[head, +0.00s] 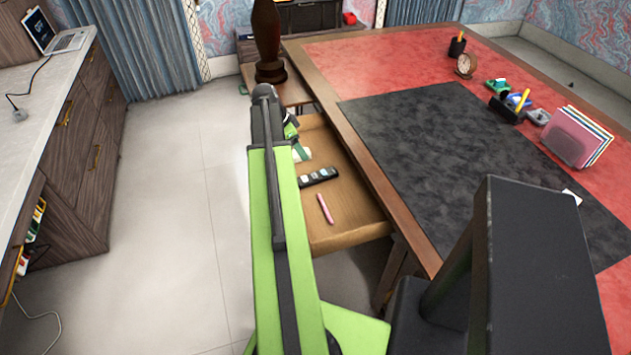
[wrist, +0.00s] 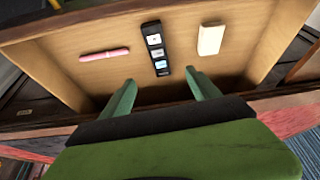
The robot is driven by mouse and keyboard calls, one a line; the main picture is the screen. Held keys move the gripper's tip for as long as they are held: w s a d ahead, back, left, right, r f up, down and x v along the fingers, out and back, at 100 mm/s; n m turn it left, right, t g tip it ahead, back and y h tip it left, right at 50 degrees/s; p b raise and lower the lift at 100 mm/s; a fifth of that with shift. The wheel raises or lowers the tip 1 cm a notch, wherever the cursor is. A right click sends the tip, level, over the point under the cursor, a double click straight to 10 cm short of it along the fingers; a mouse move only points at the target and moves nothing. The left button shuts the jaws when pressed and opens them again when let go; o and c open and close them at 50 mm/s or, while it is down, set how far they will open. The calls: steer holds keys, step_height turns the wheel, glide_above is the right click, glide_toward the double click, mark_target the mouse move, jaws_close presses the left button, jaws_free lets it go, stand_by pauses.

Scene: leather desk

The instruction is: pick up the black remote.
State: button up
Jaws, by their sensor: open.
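The black remote (head: 318,177) lies in an open wooden drawer (head: 345,238) of the desk in the head view. It has several pale buttons or labels. In the wrist view the remote (wrist: 154,47) lies lengthwise in the middle of the drawer, its lower end just above and between my fingertips in the picture. My gripper (wrist: 160,77) is open, its two green fingers spread, with nothing between them that I can see held. In the head view my arm hides most of the gripper. I cannot tell the exact height of the fingers above the remote.
A pink pen (wrist: 104,54) lies left of the remote in the wrist view, and a white block (wrist: 211,39) lies right of it. The drawer walls close around them. The desk (head: 440,120) edge stands beside the drawer. A dark vase-like object (head: 267,40) stands behind.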

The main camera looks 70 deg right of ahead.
steer(key=b, duration=1.1)
glide_above(317, 175)
steer(key=w+a, duration=0.2)
steer(key=w, duration=0.1)
steer(key=f, duration=1.1)
steer(key=shift+s+d, duration=0.2)
steer(key=shift+s+d+f, duration=0.15)
steer(key=shift+f, duration=0.15)
steer(key=shift+r, duration=0.1)
steer(key=b+x, duration=0.5)
steer(key=shift+s, duration=0.2)
jaws_close()
step_height(317, 175, up, 10)
steer(key=p, duration=1)
steer(key=shift+p, duration=0.35)
